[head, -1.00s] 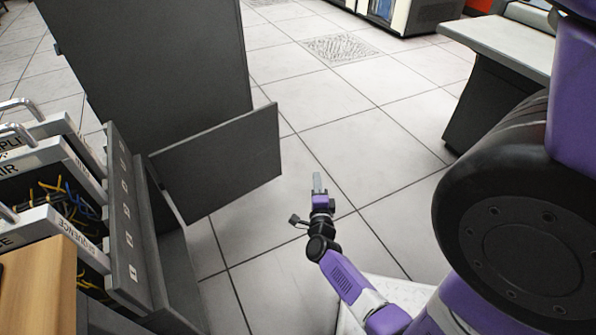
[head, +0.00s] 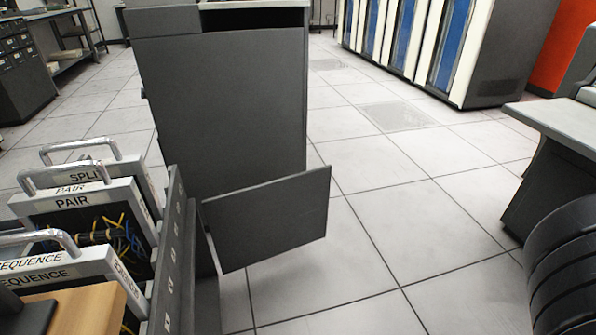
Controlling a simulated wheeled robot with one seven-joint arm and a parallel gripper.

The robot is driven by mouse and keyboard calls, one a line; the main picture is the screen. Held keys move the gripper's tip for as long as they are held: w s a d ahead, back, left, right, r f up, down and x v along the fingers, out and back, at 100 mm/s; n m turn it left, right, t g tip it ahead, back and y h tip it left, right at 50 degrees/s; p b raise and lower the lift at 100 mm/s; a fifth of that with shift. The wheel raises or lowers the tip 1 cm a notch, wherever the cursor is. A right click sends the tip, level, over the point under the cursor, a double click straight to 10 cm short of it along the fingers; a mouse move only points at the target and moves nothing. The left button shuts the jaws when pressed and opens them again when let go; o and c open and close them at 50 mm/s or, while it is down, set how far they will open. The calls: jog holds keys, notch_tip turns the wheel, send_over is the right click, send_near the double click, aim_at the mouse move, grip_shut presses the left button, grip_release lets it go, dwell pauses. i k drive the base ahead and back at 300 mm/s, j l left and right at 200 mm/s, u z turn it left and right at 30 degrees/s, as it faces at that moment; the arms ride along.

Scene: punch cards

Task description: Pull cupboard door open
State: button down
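The cupboard door (head: 268,220) is a flat dark grey panel. It stands swung out from a low grey cupboard (head: 205,280) at the lower left, with a gap between the door and the cupboard's front. The cupboard's inside is mostly hidden. My gripper is outside the head view at this moment, so its fingers cannot be seen.
A tall dark grey cabinet (head: 225,110) stands behind the door. Label-marked wired panels with metal handles (head: 85,215) stand at the left. A grey desk (head: 560,130) is at the right. The tiled floor (head: 400,220) between is clear.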

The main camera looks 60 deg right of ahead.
aim_at(248, 226)
jog(key=i+l, duration=0.4)
jog(key=l, duration=0.15)
jog(key=i+l, duration=0.4)
jog(key=l, duration=0.15)
jog(key=i+l, duration=0.35)
jog(key=l, duration=0.15)
jog(key=u, duration=0.05)
